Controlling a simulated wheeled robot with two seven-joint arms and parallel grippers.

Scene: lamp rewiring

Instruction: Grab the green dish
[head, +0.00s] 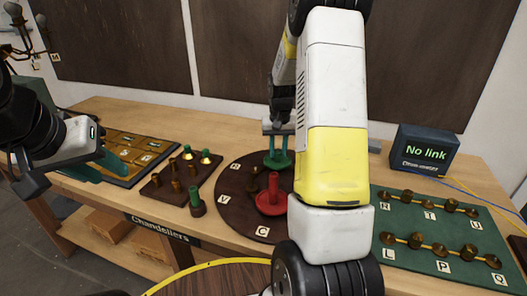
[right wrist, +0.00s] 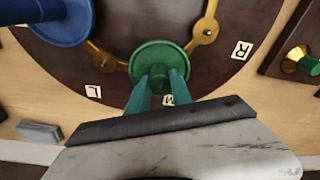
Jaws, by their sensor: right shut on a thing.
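The green dish (head: 268,164) is at the far side of the round dark board (head: 232,190) in the head view, partly hidden by my right gripper (head: 278,150). In the right wrist view the round green dish (right wrist: 160,56) has a raised middle post, and the teal fingers of my right gripper (right wrist: 158,88) are closed on it. The dish is still at the board's edge by the M label; I cannot tell whether it is lifted. My left gripper (head: 98,170) is at the left, its teal fingers apart and empty, above the brown compartment tray.
A red dish (head: 271,204) stands on the round board, and a blue dish (right wrist: 58,22) shows in the right wrist view. A small board with brass and green-topped pegs (head: 175,180) is left. A green board with brass parts (head: 440,262) and a "No link" screen (head: 424,150) are right.

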